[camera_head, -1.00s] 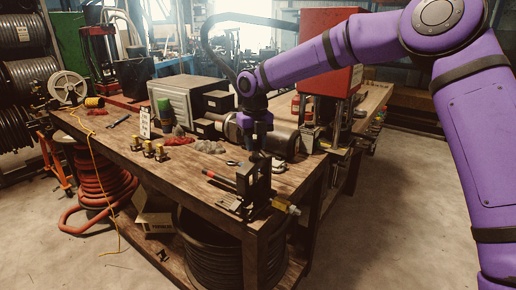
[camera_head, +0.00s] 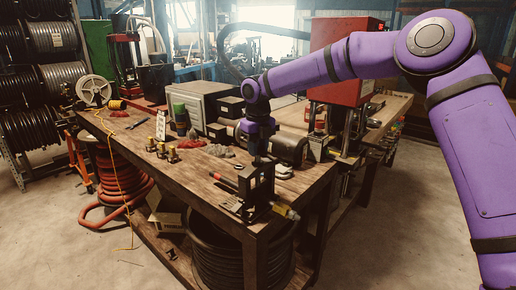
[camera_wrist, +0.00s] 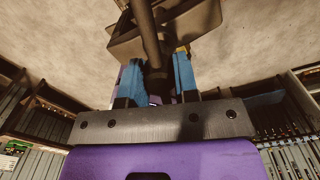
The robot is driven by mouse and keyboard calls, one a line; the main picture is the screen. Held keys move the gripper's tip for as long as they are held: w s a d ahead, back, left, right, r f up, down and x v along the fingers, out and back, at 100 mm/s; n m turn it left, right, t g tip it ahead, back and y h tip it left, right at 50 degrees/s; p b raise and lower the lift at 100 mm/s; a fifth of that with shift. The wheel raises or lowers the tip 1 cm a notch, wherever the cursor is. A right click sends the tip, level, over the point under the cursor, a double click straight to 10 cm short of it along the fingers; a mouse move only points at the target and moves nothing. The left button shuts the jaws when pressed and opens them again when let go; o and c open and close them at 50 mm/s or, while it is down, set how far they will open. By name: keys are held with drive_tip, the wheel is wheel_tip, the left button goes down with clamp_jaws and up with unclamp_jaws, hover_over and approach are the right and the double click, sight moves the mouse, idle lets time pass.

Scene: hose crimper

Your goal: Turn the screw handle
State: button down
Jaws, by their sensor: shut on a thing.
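The black hose crimper (camera_head: 262,185) stands upright at the front corner of the wooden workbench (camera_head: 210,205). My gripper (camera_head: 258,157) reaches down onto its top from above. In the wrist view my gripper (camera_wrist: 157,80) has blue finger pads on both sides of a dark round screw handle (camera_wrist: 153,55), and it is shut on this handle. The crimper's dark body (camera_wrist: 180,20) shows beyond the fingers. In the head view my gripper and wrist largely hide the handle. A hose end with a yellow fitting (camera_head: 286,212) sticks out at the crimper's lower right.
A grey metal box (camera_head: 205,103) and a dark cylinder (camera_head: 288,147) stand behind. A red press (camera_head: 345,70) stands behind right. The floor in front is clear.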

drive_tip(key=c, duration=0.9)
unclamp_jaws()
drive_tip(key=shift+f, duration=0.3)
drive_tip(key=shift+o, duration=0.2)
drive_tip(key=shift+r, duration=5.55)
drive_tip(key=s+d+r+m+t+h, duration=0.1)
drive_tip(key=s+d+r+m, duration=0.4)
drive_tip(key=s+d+m, duration=0.5)
drive_tip(key=s+d+r+m+t+h, duration=0.15)
drive_tip(key=s+d+r+m, duration=0.25)
drive_tip(key=s+d+m, duration=0.7)
drive_tip(key=s+d+f+m+t, duration=0.1)
drive_tip(key=s+d+f+m, duration=0.1)
drive_tip(key=s+m, duration=0.5)
drive_tip(key=s+d+f+m+y, duration=0.1)
drive_tip(key=s+d+m, duration=0.4)
drive_tip(key=s+m, duration=0.1)
drive_tip(key=s+d+f+m+t+y, duration=0.1)
drive_tip(key=s+d+f+m, duration=0.1)
drive_tip(key=s+m, duration=0.5)
drive_tip(key=shift+s+d+f+m+t, duration=0.35)
drive_tip(key=shift+d+m, duration=0.4)
drive_tip(key=shift+m, duration=0.15)
